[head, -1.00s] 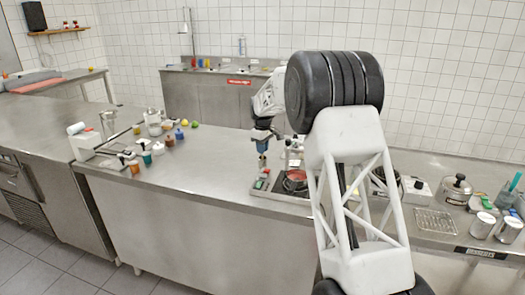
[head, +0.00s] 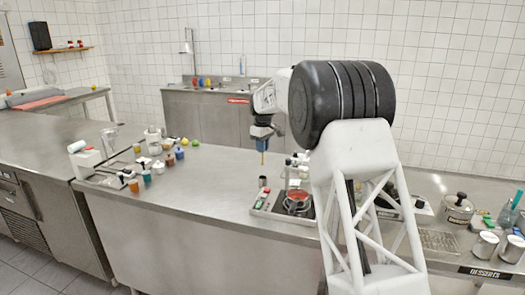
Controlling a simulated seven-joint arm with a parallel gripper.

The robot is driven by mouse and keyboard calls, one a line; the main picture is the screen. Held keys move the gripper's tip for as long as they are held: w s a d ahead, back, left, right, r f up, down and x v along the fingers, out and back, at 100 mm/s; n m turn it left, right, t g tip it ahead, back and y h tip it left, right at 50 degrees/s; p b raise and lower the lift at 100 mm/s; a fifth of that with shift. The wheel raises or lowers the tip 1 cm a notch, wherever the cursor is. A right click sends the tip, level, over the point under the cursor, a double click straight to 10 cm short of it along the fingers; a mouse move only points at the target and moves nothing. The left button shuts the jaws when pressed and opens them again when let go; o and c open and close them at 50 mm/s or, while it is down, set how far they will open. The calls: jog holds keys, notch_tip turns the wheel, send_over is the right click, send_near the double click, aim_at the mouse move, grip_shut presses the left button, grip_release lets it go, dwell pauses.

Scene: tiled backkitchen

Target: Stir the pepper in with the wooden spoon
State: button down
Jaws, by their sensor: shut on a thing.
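My gripper (head: 263,133) hangs above the counter, pointing down. It is shut on the wooden spoon (head: 263,146), of which a short, thin tan-brown length shows below the jaws. The spoon's lower end is in the air, above a small dark cup (head: 262,181). A dark pot with red contents (head: 298,202) sits to the lower right of the gripper, partly beside my arm. No pepper can be made out in the pot at this size.
A tray (head: 262,212) with small red and green items holds the pot. Several small coloured jars (head: 157,167) stand on the left counter. A metal pot (head: 457,208) and cans (head: 485,244) stand at the right. Bare counter (head: 215,180) lies left of the tray.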

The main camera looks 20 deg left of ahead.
dwell(0.6)
jog(key=s+d+h, duration=0.1)
jog(key=s+d, duration=1)
jog(key=d, duration=0.5)
jog(key=shift+s+d+g+h, duration=0.2)
jog(key=shift+d+g+h, duration=0.1)
jog(key=shift+g, duration=0.1)
jog(key=shift+f, duration=0.1)
jog(key=shift+f, duration=0.2)
jog(key=shift+f, duration=2.9)
jog(key=shift+w, duration=0.15)
